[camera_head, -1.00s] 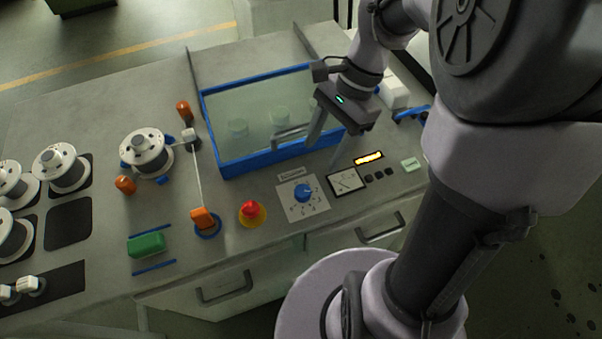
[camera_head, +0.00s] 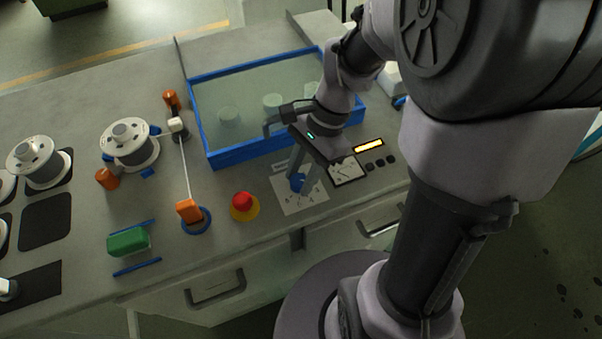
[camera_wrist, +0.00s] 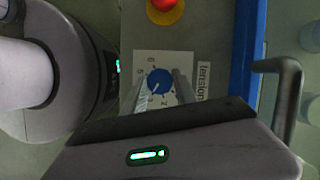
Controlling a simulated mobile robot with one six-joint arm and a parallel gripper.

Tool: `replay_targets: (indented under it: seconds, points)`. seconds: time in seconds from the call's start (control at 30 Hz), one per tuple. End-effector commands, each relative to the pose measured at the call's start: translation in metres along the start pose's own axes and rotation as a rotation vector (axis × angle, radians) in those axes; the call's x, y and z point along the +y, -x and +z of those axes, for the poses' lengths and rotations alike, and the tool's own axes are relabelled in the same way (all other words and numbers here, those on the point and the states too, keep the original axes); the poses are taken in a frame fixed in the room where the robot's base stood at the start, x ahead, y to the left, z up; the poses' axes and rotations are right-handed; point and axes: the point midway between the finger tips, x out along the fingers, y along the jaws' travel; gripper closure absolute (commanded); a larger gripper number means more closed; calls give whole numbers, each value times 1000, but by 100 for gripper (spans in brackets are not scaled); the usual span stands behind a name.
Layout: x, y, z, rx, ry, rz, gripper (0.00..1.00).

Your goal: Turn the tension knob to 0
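In the head view the knob (camera_head: 297,183) is partly hidden by my fingers. My gripper (camera_head: 303,181) points down over it with its two fingers apart. In the wrist view my gripper (camera_wrist: 161,88) has one finger on each side of the knob, with the knob between them. I cannot tell whether the fingers touch it. A pale pointer mark on the knob faces the lower left in the wrist view.
A red emergency button (camera_head: 243,201) on a yellow base stands just left of the plate. A meter (camera_head: 346,170) and a lit orange display (camera_head: 369,145) are to the right.

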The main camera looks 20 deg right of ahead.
Motion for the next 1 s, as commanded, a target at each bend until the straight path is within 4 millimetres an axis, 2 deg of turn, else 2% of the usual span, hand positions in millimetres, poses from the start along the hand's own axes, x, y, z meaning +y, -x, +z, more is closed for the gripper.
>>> replay_targets:
  seconds: [0.03, 0.1, 0.47, 1.0]
  points:
    - [0, 0, 0, 0, 0, 0, 92]
    - [0, 0, 0, 0, 0, 0, 100]
    - [0, 2, 1, -1, 65, 29, 100]
    - [-3, 4, 3, -2, 494, 208, 100]
